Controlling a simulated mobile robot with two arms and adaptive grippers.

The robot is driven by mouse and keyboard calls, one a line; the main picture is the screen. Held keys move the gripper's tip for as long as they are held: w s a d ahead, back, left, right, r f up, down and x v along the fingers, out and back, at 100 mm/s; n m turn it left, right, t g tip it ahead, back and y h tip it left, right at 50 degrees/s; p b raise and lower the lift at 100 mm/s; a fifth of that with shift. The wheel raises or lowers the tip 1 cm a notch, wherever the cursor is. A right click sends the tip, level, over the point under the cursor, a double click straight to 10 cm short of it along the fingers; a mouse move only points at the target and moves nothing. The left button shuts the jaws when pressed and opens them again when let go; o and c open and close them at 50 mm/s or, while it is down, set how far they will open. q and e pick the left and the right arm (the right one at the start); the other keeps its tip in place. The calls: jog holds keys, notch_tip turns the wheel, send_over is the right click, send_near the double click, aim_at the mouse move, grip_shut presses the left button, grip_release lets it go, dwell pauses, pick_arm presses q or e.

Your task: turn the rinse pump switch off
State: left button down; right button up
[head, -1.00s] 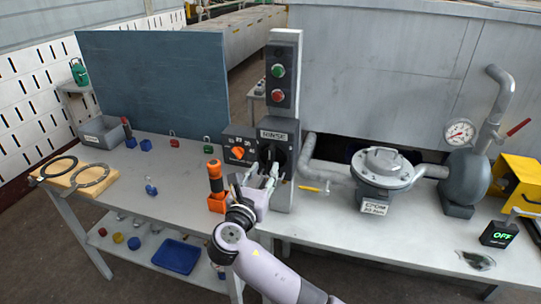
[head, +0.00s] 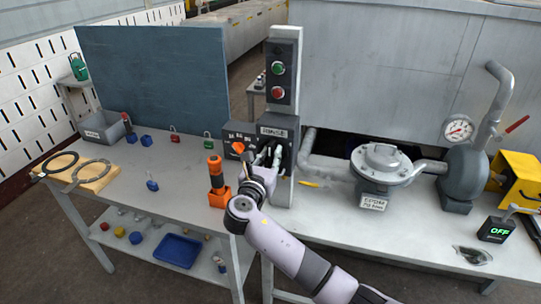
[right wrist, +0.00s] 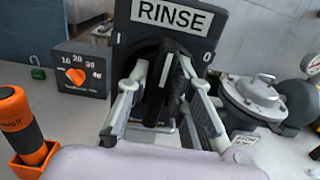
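The rinse pump switch (right wrist: 160,82) is a black rotary handle on a black panel under a white RINSE label (right wrist: 173,15). In the right wrist view the handle stands roughly upright, with a "0" mark on the panel's right side. The RINSE panel (head: 285,138) also shows in the head view, below a box with a green and a red button. My right gripper (right wrist: 160,118) is open, one finger on each side of the handle. I cannot tell whether either finger touches it. The hand hides part of the switch in the head view. My left gripper is not in view.
A timer box with an orange knob (right wrist: 75,76) stands left of the panel. An orange-handled tool sits in an orange holder (head: 218,198) left of my right arm. A grey pump housing (head: 381,165) and pipes stand to the right. A small display (head: 497,230) reads OFF.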

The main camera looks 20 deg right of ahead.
grip_shut()
jog(key=shift+m, duration=0.3)
jog(key=m+b, duration=0.1)
jog(key=m, duration=0.1)
jog(key=m+b, duration=0.1)
jog(key=shift+s+d+f+m, duration=0.1)
jog(key=shift+f+m, duration=0.1)
jog(key=shift+m, duration=0.2)
jog(key=m+b, duration=0.2)
jog(key=m, duration=0.1)
jog(key=shift+d+f+m, duration=0.15)
jog(key=shift+m, duration=0.15)
jog(key=m+b, duration=0.4)
jog(key=m, duration=0.1)
jog(key=shift+s+d+f, duration=0.1)
jog(key=shift+s+f, duration=0.05)
jog(key=shift+f, duration=0.05)
jog(key=shift+m+b, duration=1.75)
jog(key=shift+m, duration=0.65)
